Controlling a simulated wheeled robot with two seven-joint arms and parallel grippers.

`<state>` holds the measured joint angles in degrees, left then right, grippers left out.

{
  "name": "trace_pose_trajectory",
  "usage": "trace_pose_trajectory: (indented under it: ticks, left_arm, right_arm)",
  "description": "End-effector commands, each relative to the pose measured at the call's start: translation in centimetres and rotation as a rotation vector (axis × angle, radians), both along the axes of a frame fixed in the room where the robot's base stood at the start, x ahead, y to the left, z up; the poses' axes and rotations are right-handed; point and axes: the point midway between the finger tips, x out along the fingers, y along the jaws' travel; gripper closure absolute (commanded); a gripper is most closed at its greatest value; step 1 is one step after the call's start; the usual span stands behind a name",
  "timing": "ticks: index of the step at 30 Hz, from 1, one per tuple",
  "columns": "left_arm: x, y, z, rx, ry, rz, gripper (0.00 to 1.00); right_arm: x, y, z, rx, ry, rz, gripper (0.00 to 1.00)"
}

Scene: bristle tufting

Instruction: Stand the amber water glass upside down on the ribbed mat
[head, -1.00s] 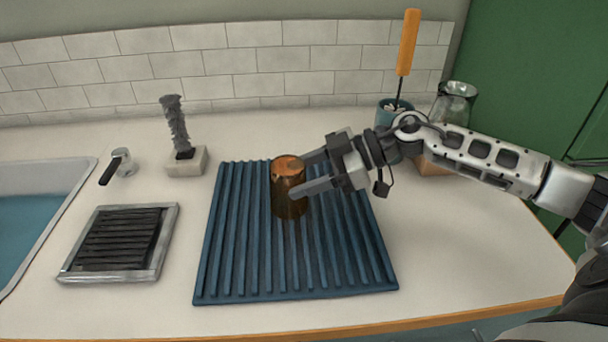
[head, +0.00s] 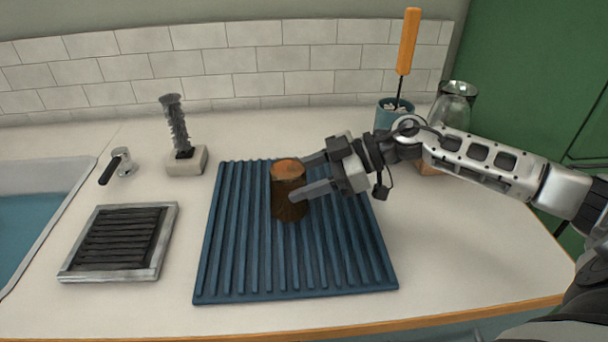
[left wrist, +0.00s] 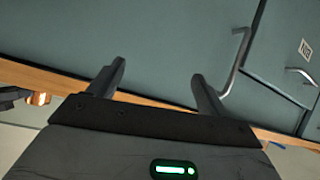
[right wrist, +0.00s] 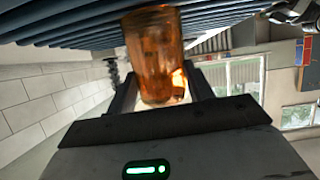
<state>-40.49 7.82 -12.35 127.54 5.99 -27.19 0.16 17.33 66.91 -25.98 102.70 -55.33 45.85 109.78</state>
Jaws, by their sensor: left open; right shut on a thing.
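The amber water glass (head: 289,196) is over the middle rear of the blue ribbed mat (head: 230,281), looking upright along its axis. Its top end shows as a flat-looking orange disc; I cannot tell for sure whether that is base or mouth. My right gripper (head: 306,174) comes from the right and is shut on the glass, one finger on each side. In the right wrist view the glass (right wrist: 155,50) is between the fingers (right wrist: 158,88), its far end close to the mat's ribs. My left gripper (left wrist: 160,78) is open and empty, in front of the counter's cabinets.
A dark ribbed tray (head: 165,244) and the sink (head: 50,205) lie left of the mat. A grey brush on a pale block (head: 187,160) stands behind left. A teal pot with an orange-handled tool (head: 407,42) and a clear jar (head: 458,95) stand behind my right arm.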

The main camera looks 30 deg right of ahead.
Motion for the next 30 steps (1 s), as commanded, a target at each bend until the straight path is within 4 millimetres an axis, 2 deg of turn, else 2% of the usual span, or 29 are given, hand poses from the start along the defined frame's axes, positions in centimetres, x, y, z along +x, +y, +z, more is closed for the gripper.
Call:
trace_pose_trajectory:
  ticks: [1, 3, 4, 15, 28, 30]
  left_arm:
    - [0.0, 0.0, 0.0, 0.001, 0.000, -0.001, 0.22]
    - [0.0, 0.0, 0.0, 0.001, 0.000, -0.001, 0.22]
    - [0.0, 0.0, 0.0, 0.001, 0.000, -0.001, 0.22]
    - [0.0, 0.0, 0.0, 0.001, -0.002, -0.001, 0.22]
    - [0.1, 0.0, 0.4, 0.001, -0.003, -0.001, 0.22]
    - [0.0, 0.0, 1.6, 0.002, -0.001, -0.001, 0.22]
  right_arm:
    - [0.0, 0.0, 0.0, 0.002, -0.001, -0.001, 0.46]
    - [0.0, 0.0, 0.0, 0.001, -0.002, 0.000, 0.26]
    - [0.0, 0.0, 0.0, 0.001, -0.002, 0.000, 0.23]
    - [-0.2, -0.5, 0.1, -0.002, 0.001, -0.001, 0.23]
    - [-3.4, -6.6, 3.1, -0.007, 0.008, -0.001, 0.23]
    - [-3.8, -7.4, 3.9, -0.006, 0.012, 0.000, 0.23]
